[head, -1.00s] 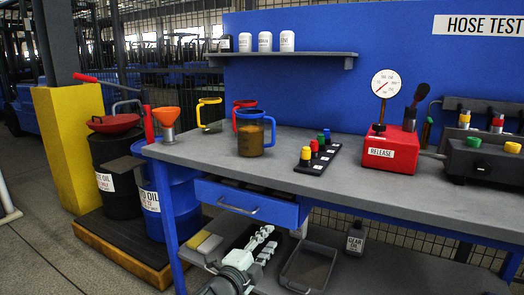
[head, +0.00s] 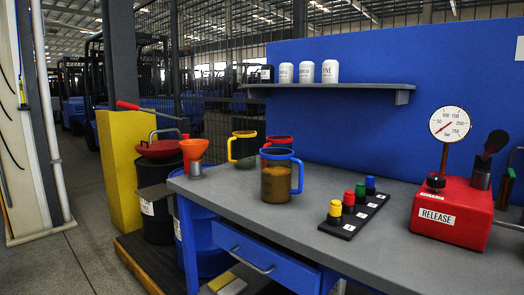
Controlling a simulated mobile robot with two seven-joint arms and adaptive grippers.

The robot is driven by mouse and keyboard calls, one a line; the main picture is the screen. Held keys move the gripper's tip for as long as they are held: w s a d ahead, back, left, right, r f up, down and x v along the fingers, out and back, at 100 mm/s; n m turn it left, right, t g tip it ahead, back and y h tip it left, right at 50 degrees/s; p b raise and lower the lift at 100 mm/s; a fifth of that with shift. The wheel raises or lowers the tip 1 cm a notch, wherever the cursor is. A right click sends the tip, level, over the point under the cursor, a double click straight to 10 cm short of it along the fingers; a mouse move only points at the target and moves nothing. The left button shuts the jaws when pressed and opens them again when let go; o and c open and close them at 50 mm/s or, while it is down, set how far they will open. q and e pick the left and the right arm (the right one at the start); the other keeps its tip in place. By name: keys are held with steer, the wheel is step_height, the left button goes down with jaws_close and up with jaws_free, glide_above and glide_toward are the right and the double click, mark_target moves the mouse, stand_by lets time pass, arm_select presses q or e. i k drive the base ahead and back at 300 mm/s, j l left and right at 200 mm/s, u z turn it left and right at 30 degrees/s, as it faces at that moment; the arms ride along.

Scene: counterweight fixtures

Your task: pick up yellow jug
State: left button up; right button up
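The yellow jug (head: 232,148) stands on the workbench near its back left, with a yellow rim and handle on its left side. Neither of my grippers shows in the head view.
An orange funnel (head: 194,154) stands at the bench's left end. A strip with coloured knobs (head: 350,220) and a red release pump (head: 450,215) are to the right. A shelf (head: 345,89) with white canisters hangs above. The bench front (head: 240,207) is clear.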

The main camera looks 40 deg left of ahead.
mark_target(245, 142)
steer(key=i+l+u, duration=0.1)
steer(key=u, duration=0.25)
steer(key=i+l+u, duration=0.15)
steer(key=u, duration=0.2)
steer(key=i+l+u, duration=0.35)
steer(key=k+j, duration=0.1)
